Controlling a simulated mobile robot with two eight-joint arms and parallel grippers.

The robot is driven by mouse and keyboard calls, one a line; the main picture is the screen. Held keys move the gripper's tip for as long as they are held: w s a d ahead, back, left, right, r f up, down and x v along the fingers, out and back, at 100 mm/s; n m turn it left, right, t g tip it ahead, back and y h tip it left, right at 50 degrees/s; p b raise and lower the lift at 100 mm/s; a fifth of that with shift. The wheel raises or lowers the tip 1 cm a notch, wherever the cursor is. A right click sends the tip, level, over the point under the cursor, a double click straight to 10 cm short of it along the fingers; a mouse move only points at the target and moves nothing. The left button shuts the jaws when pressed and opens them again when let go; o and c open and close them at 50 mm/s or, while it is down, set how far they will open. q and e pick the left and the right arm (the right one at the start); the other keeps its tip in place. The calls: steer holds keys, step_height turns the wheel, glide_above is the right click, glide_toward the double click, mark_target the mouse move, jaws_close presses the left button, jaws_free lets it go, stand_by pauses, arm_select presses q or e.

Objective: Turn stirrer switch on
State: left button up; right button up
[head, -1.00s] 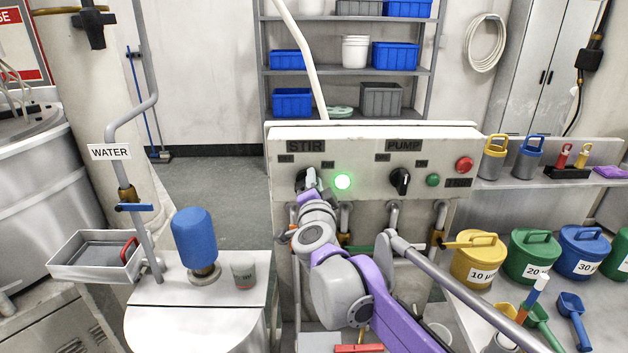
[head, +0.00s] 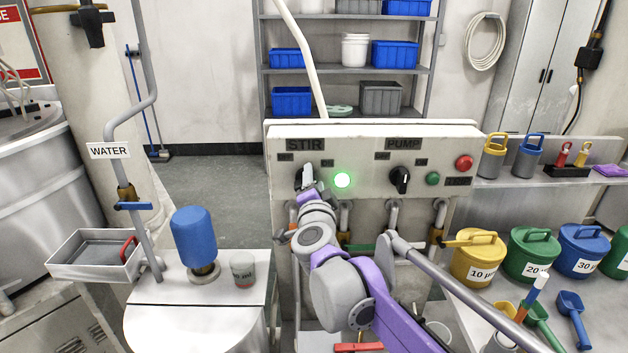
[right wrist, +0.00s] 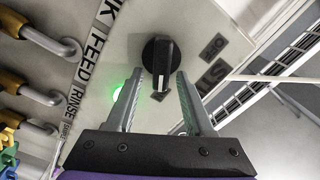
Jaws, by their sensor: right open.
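The stirrer switch (right wrist: 161,60) is a black rotary knob under the STIR label (head: 305,145) on the pale control panel (head: 365,152). A green lamp (head: 342,180) beside it is lit; its glow also shows in the right wrist view (right wrist: 117,95). My right gripper (head: 308,176) is at the knob in the head view and hides most of it. In the right wrist view the gripper (right wrist: 157,78) is open, with one finger on each side of the knob's lower part. Whether the fingers touch the knob I cannot tell. My left gripper is not in view.
To the right on the panel are the PUMP knob (head: 399,180), a green button (head: 432,179) and a red button (head: 464,162). Pipes with valves hang below. Lidded buckets (head: 533,254) stand at right.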

steer(key=s+b, duration=0.1)
steer(key=s, duration=0.9)
steer(key=shift+s, duration=0.1)
